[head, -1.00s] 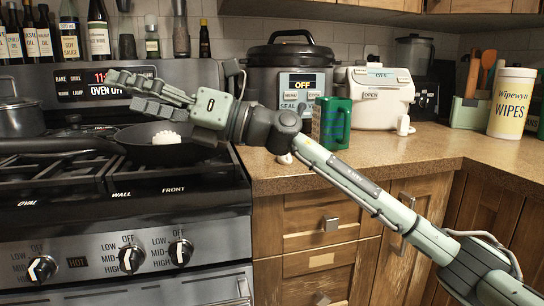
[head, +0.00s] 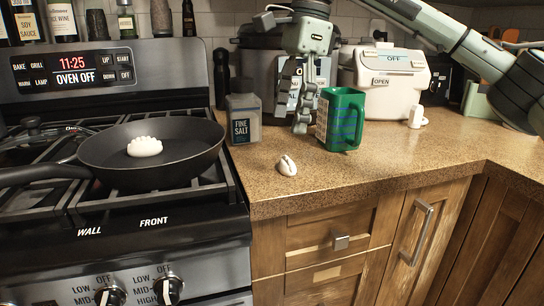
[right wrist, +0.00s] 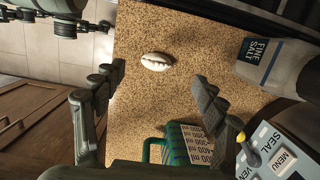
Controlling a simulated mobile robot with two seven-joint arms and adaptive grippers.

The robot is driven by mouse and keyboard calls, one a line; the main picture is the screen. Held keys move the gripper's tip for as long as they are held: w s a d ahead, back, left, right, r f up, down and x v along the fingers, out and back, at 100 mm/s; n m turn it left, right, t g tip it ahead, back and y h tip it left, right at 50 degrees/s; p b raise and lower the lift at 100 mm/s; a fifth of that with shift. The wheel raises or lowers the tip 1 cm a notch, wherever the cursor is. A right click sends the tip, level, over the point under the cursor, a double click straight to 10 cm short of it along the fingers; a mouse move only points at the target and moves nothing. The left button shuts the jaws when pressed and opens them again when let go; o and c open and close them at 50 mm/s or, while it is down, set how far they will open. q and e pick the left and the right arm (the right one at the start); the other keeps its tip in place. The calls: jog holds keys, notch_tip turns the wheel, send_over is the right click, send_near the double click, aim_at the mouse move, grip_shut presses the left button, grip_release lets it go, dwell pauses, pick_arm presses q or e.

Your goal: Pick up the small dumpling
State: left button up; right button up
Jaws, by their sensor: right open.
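The small dumpling (head: 287,166) is white and pleated and lies on the speckled counter, near its front edge. It also shows in the right wrist view (right wrist: 156,61), near the top centre. My right gripper (head: 293,118) points down over the counter, above and behind the small dumpling and apart from it. In the right wrist view its open fingers (right wrist: 158,80) stand to either side of the dumpling's line, with nothing between them. A larger white dumpling (head: 145,147) lies in the black pan.
The green measuring cup (head: 341,119) stands close right of my right gripper, and the salt box (head: 244,118) stands to the left. A large cooker (head: 258,78) is behind. The black pan (head: 200,135) sits on the stove. Counter around the small dumpling is clear.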

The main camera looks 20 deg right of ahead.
aim_at(287, 164)
notch_tip(287, 164, down, 7)
jog(key=shift+s+d+f, duration=0.1)
jog(key=shift+s, duration=0.05)
jog(key=shift+f, duration=0.45)
jog(key=c, duration=1)
